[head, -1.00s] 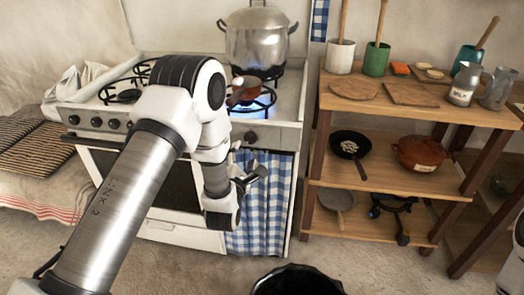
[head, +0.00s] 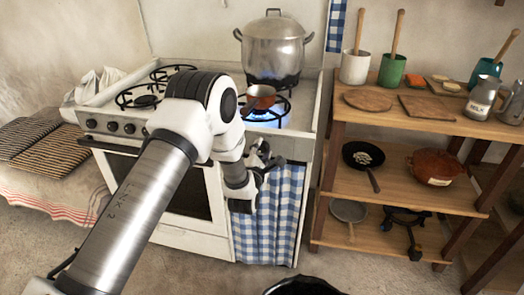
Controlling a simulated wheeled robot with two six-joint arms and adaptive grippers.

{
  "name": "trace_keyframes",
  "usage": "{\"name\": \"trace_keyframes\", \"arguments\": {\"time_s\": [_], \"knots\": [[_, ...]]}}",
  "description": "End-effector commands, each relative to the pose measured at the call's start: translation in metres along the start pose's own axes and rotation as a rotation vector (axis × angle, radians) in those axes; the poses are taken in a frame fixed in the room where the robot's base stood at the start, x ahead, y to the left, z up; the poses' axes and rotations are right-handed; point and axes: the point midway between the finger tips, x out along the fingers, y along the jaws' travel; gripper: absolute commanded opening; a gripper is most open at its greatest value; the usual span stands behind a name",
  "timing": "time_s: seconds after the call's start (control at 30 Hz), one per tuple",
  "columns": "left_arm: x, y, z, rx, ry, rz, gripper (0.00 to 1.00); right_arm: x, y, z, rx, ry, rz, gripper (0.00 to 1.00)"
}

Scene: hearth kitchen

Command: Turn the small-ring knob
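The white stove (head: 175,235) stands at left, with several dark knobs (head: 112,126) along the left of its front panel. A small copper-coloured pan (head: 261,96) sits on the small ring, where blue flame shows. My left gripper (head: 268,156) is in front of the panel's right part, just above the blue checked curtain. Its dark fingers are too small to tell open from shut, and whether they touch anything is unclear. No knob shows clearly behind this gripper; it and the wrist cover that part of the panel. My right gripper is out of view.
A large metal pot (head: 273,48) stands on the back burner. A wooden shelf (head: 400,202) with pans and jars stands to the right of the stove. A bench with striped cushions (head: 45,150) is at the left.

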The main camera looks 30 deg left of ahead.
Motion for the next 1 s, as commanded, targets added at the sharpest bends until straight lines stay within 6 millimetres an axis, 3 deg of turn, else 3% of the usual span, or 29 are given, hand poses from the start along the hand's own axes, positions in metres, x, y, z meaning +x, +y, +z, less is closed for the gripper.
{"name": "trace_keyframes", "arguments": {"time_s": [0.47,1.0], "knots": [[0.000,0.000,0.000,0.099,-0.001,0.001,0.05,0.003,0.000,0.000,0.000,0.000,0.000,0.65],[0.000,-0.001,0.000,0.556,-0.001,0.000,0.05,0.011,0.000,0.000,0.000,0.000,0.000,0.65]]}}
